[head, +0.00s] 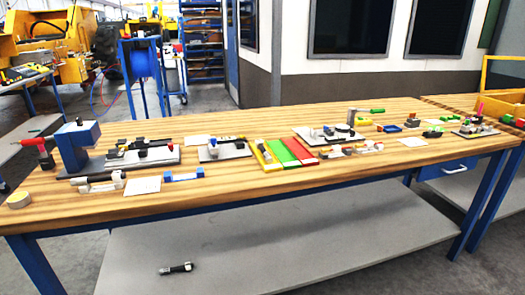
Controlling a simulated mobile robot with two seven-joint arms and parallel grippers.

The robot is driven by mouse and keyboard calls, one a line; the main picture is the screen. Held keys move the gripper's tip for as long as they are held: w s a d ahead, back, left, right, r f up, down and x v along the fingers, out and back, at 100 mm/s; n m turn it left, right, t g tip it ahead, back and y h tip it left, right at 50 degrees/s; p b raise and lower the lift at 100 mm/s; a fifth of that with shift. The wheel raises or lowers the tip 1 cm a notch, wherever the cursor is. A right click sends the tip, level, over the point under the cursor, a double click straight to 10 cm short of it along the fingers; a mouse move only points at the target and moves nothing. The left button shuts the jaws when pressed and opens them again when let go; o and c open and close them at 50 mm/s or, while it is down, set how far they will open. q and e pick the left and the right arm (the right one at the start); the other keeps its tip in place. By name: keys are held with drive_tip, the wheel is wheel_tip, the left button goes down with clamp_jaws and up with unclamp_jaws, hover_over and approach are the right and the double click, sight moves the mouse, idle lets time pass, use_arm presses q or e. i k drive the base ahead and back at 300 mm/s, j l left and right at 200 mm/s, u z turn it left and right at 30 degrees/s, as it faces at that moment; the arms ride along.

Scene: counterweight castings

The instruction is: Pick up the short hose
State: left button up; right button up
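A short dark cylindrical piece (175,269) with a pale band near its right end lies on the grey lower shelf (240,245) under the workbench. It may be the short hose, but it is too small to be sure. A longer thin black piece (92,175) lies at the left front of the wooden bench top (230,195); I cannot tell what it is. Neither of my grippers is in view.
The bench top holds a blue press-like stand (78,145), several grey plates with parts, and yellow, green and red strips (285,153). Blue legs (35,262) bound the shelf opening. The shelf around the dark piece is clear.

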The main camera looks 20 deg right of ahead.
sight(259, 143)
drive_tip(key=i+j, duration=0.25)
drive_tip(key=i, duration=0.15)
drive_tip(key=i+j+z, duration=0.1)
drive_tip(key=i, duration=0.3)
drive_tip(key=j, duration=0.1)
